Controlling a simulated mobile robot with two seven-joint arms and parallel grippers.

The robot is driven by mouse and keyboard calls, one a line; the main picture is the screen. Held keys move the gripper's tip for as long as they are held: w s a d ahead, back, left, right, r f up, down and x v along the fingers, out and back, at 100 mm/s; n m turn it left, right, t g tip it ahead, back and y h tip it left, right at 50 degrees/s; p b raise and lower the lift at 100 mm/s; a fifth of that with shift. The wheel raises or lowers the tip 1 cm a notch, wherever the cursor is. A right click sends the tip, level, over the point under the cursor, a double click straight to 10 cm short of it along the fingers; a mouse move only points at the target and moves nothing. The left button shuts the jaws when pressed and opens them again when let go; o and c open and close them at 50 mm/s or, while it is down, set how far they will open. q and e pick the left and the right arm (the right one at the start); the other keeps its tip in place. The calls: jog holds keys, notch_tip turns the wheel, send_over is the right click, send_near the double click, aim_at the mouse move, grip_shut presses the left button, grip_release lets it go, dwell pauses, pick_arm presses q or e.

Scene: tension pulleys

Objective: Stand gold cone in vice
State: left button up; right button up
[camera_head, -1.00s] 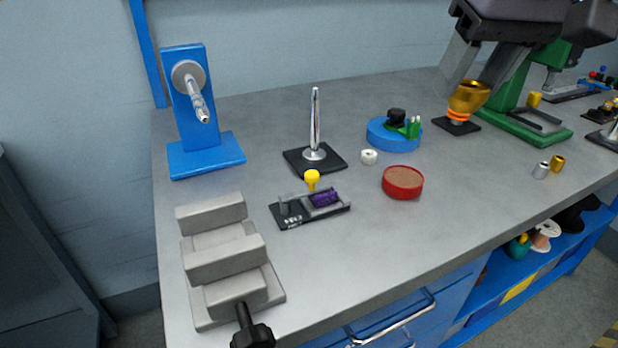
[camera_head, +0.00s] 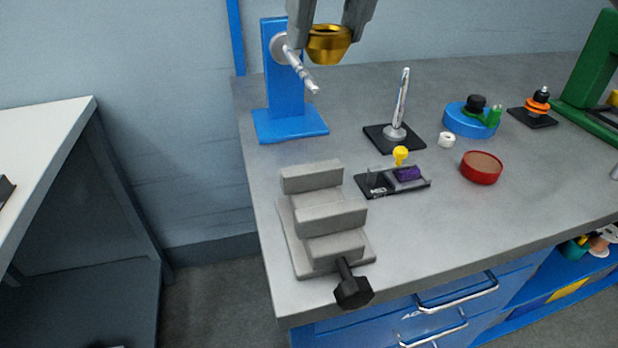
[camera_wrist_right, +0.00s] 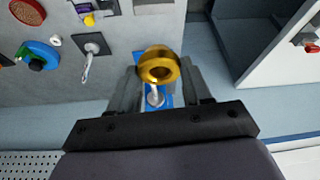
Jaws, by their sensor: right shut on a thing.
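The gold cone (camera_head: 328,44) is held between the fingers of my right gripper (camera_head: 334,28), at the top of the head view. It is in the air in front of the blue stand and well above the bench. In the right wrist view the gold cone (camera_wrist_right: 158,66) shows as a ring with a dark hole between the two fingers. The grey vice (camera_head: 325,220) sits on the near left corner of the bench, with its black handle (camera_head: 353,290) at the front edge. Its jaws hold nothing that I can see. My left gripper is not in view.
A blue stand (camera_head: 284,90) with a metal spindle is behind the vice. A chrome post (camera_head: 402,105), a small black tray (camera_head: 375,185), a red round pad (camera_head: 481,168) and a blue round base (camera_head: 456,122) stand to the right. The orange-ringed post (camera_head: 538,102) is farther right.

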notch_tip(320, 180, down, 15)
jog(key=shift+b, duration=1.05)
jog(key=shift+f, duration=2.4)
jog(key=shift+f+b, duration=0.25)
jog(key=shift+b, duration=0.15)
jog(key=o, duration=1.2)
jog(key=shift+r, duration=0.1)
jog(key=shift+r, duration=0.1)
